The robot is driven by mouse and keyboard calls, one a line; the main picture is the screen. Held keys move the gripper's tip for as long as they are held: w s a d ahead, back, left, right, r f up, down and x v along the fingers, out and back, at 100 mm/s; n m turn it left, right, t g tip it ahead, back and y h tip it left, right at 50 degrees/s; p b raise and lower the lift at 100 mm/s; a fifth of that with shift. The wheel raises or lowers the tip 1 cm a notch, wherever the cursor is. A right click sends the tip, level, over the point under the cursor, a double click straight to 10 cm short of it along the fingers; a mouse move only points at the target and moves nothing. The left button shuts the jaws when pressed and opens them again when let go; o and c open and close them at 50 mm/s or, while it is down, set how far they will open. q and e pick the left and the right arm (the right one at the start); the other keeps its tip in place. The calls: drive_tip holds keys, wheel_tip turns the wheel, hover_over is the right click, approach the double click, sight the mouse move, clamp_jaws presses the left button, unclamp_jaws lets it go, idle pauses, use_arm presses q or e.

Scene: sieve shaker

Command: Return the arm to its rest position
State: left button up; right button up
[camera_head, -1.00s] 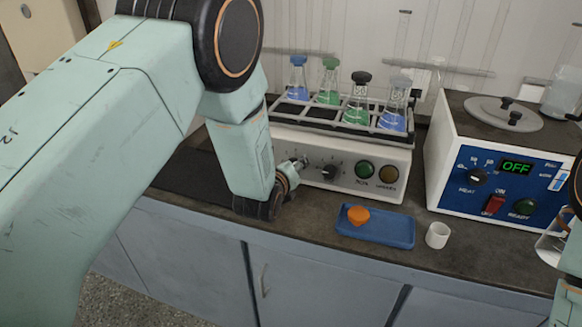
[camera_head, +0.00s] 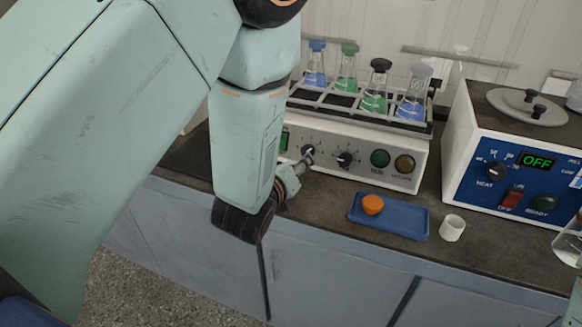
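My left arm comes in from the left and covers much of the left side. Its wrist hangs over the bench's front edge. My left gripper (camera_head: 301,164) points at the front panel of the white shaker (camera_head: 408,183), close to its left dial. The wrist partly hides the gripper, so I cannot tell whether its fingers are open, or whether it touches the dial. Of my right arm only a pale green piece shows at the lower right edge; its gripper is not in view.
Several stoppered flasks (camera_head: 375,88) stand in the shaker's rack. A blue tray (camera_head: 402,222) with an orange piece (camera_head: 373,204) and a white cup (camera_head: 452,228) sit in front. A heater (camera_head: 521,176) reads OFF. A glass vessel (camera_head: 570,243) is cut off at the right edge.

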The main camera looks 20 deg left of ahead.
use_arm(q)
drive_tip(key=shift+s+r, duration=0.1)
drive_tip(key=shift+s, duration=0.25)
drive_tip(key=s+a+f+n+g, duration=0.3)
drive_tip(key=s+f+n+g, duration=0.4)
drive_tip(key=s+f+n, duration=1.15)
drive_tip(key=s+f+n+g, duration=0.3)
drive_tip(key=s+n, duration=0.2)
drive_tip(key=s, duration=0.3)
drive_tip(key=s+a+f+n+g, duration=0.1)
drive_tip(key=s+f+n+g, duration=0.2)
drive_tip(key=s, duration=0.6)
drive_tip(key=n+g, duration=0.1)
drive_tip(key=n, duration=0.1)
drive_tip(key=shift+n, duration=0.35)
drive_tip(key=shift+f, duration=0.1)
